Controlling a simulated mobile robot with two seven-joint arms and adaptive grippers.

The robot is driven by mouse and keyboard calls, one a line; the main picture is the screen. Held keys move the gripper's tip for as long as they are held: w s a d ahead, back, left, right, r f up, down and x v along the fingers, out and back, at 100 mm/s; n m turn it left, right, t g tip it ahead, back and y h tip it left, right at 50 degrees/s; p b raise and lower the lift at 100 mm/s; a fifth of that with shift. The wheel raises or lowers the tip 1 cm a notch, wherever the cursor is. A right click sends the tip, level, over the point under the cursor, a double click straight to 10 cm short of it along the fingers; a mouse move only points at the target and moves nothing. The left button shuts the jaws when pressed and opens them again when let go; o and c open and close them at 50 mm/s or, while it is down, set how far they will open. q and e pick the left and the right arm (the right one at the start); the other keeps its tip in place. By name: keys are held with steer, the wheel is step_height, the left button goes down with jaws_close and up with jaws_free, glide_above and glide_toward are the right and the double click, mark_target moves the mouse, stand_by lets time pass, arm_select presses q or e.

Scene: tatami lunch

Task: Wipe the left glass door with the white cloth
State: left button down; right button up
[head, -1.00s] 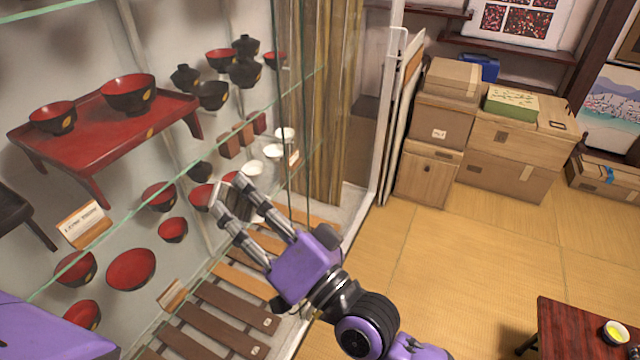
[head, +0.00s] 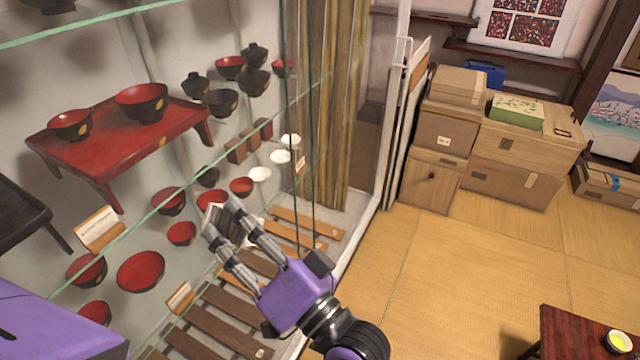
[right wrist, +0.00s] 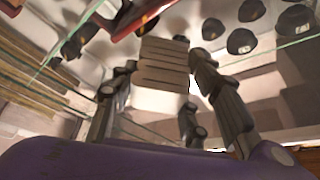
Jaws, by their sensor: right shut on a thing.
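The glass front of the display cabinet is transparent; thin greenish vertical edges (head: 287,110) show near its middle, and I cannot tell exactly where the left door's pane lies. My right gripper (head: 221,216) is in front of the lower shelves, its fingers pointing up and left. It is shut on a small pale folded thing, which appears to be the white cloth (right wrist: 160,75), striped with shadow in the right wrist view. In the head view the fingers mostly hide it. Whether it touches the glass is unclear. A purple part of my left arm shows at lower left; its gripper is out of view.
Behind the glass are red-and-black bowls (head: 142,102), a red stand (head: 100,150) and wooden slats (head: 225,310). Cardboard boxes (head: 515,175) stand at the back right. A dark red table (head: 570,335) is at lower right. The tatami floor (head: 450,270) between is clear.

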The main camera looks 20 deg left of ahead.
steer(key=shift+s+d+f, duration=0.1)
steer(key=shift+s+d, duration=0.15)
arm_select(q)
steer(key=shift+s+a+f, duration=0.1)
steer(key=shift+s+f, duration=0.25)
steer(key=shift+f, duration=0.05)
arm_select(e)
steer(key=shift+s+d, duration=0.1)
steer(key=shift+d, duration=2.45)
steer(key=shift+d, duration=0.1)
arm_select(q)
steer(key=shift+s+f+b, duration=0.25)
steer(key=shift+f+b, duration=0.05)
steer(key=shift+b, duration=0.1)
arm_select(e)
steer(key=shift+s+d, duration=0.1)
steer(key=shift+d, duration=1.3)
